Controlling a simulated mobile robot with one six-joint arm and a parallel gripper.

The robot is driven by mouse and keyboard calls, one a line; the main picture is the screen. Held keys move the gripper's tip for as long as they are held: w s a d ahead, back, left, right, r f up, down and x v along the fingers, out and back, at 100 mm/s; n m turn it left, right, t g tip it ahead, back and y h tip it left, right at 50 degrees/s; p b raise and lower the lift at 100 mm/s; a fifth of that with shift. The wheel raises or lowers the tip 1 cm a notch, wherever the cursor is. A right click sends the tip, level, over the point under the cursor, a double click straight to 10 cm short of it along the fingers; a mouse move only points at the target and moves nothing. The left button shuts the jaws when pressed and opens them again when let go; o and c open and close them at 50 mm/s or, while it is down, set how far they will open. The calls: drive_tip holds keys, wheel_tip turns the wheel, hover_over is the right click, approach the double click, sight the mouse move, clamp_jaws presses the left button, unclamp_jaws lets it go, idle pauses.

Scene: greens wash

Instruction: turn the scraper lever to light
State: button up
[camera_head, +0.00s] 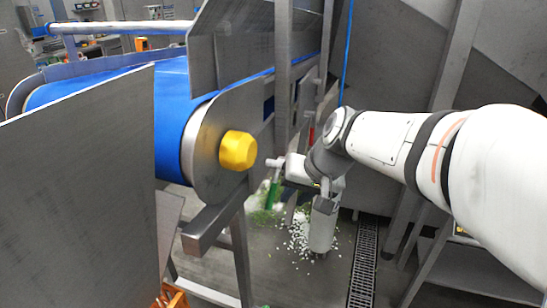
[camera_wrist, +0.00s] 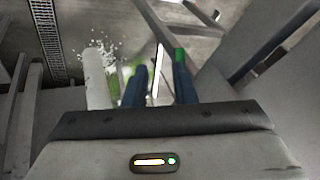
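My gripper (camera_wrist: 158,80) shows in the wrist view as two dark blue fingers standing apart, with a gap between them. A thin pale bar (camera_wrist: 159,68) shows in line with the gap; I cannot tell whether it is between the fingers or behind them. A small green piece (camera_wrist: 180,55) shows at the right finger's tip. In the head view, a green upright piece (camera_head: 272,193) shows below my wrist, left of centre. A small red part (camera_head: 311,135) shows beside the conveyor frame. I cannot tell which of these is the scraper lever; its light setting is not readable.
The blue belt conveyor (camera_head: 172,115) with a yellow hub (camera_head: 238,150) stands left of my arm. Its steel leg frame (camera_head: 240,235) is close below. White bits and greens (camera_head: 295,235) lie on the floor. A floor drain grate (camera_head: 364,265) runs at the right.

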sight(273, 194)
drive_tip(key=shift+t+y, duration=0.3)
drive_tip(key=shift+y, duration=0.2)
drive_tip(key=w+a+f, duration=0.5)
drive_tip(key=shift+w, duration=0.3)
clamp_jaws()
